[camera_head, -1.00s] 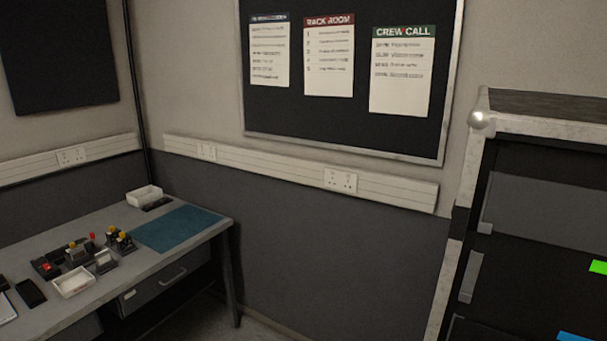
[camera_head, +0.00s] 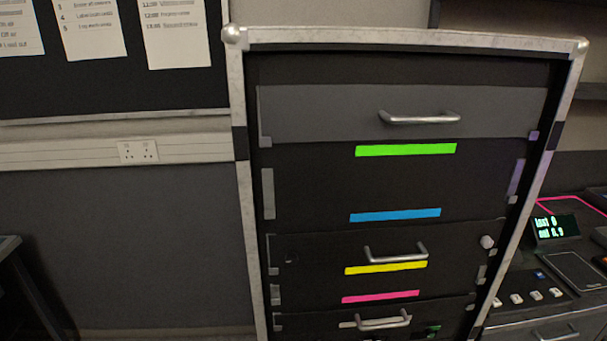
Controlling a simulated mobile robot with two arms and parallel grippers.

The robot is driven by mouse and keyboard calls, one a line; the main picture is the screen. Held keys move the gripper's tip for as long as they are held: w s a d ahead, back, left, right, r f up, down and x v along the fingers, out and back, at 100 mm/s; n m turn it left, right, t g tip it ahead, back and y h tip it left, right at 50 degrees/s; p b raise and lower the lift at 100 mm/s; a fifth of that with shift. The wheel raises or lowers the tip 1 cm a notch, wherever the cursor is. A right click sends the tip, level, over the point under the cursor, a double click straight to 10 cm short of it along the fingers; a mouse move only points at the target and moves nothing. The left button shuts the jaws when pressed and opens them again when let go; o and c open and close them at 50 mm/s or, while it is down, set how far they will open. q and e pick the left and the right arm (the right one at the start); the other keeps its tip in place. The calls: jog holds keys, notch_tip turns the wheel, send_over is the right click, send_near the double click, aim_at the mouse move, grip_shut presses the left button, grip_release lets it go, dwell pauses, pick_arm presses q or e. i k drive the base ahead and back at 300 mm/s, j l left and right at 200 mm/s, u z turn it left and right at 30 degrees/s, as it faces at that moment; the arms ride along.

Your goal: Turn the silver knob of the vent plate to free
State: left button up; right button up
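A tall black rack (camera_head: 390,183) with a silver metal edge frame stands in front of me. A small silver-white round knob (camera_head: 487,242) sits at the right end of a dark panel (camera_head: 335,240) in the lower half of the rack. This panel also has a silver handle (camera_head: 396,252) and a small dark round spot at its left end. I cannot tell for certain that this panel is the vent plate, or how the knob is turned. Neither of my grippers shows in the head view.
Green (camera_head: 405,150), blue (camera_head: 395,215), yellow (camera_head: 386,268) and pink (camera_head: 380,297) strips mark the rack front. A grey drawer (camera_head: 330,112) with a handle is at the top. A console with a small display (camera_head: 556,227) stands at the right. A desk edge (camera_head: 20,290) shows at the far left.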

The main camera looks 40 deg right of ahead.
aim_at(487, 242)
jog(key=k+l+z, duration=0.1)
jog(key=z, duration=1.45)
